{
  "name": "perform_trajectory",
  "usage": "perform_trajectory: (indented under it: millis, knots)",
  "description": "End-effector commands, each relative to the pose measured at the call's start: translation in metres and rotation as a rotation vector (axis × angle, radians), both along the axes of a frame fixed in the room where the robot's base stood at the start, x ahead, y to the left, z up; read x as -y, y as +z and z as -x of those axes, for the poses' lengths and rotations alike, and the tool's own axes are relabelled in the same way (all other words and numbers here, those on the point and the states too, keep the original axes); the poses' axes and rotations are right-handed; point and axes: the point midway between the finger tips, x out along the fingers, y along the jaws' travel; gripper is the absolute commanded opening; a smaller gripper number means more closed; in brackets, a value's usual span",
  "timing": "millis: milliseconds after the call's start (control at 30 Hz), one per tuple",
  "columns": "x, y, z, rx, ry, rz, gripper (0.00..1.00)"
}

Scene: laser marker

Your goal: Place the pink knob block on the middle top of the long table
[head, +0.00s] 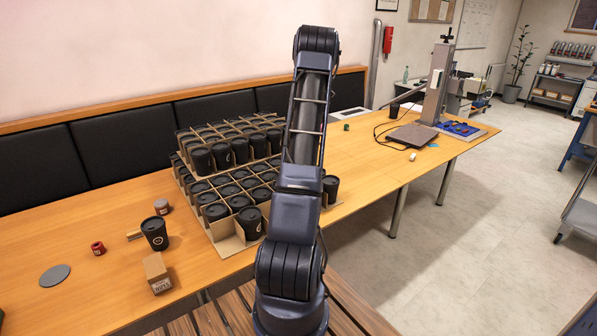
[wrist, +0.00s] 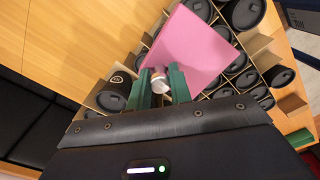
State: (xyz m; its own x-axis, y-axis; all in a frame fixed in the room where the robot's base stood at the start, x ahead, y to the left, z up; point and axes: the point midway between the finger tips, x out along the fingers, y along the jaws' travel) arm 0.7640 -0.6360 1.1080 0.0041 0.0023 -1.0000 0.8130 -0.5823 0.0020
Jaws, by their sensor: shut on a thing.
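The pink knob block (wrist: 188,42) is a flat pink square slab with a small pale knob, seen in the wrist view. My gripper (wrist: 161,82) has green fingers shut on the knob, and the slab extends beyond the fingertips. The block is above the cup trays; its exact height cannot be told. In the head view my arm stands in the middle, and neither the gripper nor the block can be made out. The long wooden table (head: 362,153) runs from the near left to the far right; its bare wood also shows in the wrist view (wrist: 85,35).
Stacked cardboard trays (head: 222,231) of black lidded cups crowd the table centre. A loose black cup (head: 155,233), small carton (head: 157,272) and grey disc (head: 54,275) lie left. The laser marker (head: 435,85) stands right. Bare table lies between trays and marker.

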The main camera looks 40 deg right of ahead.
Motion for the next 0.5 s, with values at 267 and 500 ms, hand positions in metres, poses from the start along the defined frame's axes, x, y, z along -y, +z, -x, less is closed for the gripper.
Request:
perform_trajectory:
  millis: [267,500]
  knots:
    - [0.094,-0.001,0.080,-0.002,-0.089,0.001,0.00]
    - [0.144,-0.001,0.133,-0.001,-0.138,0.002,0.00]
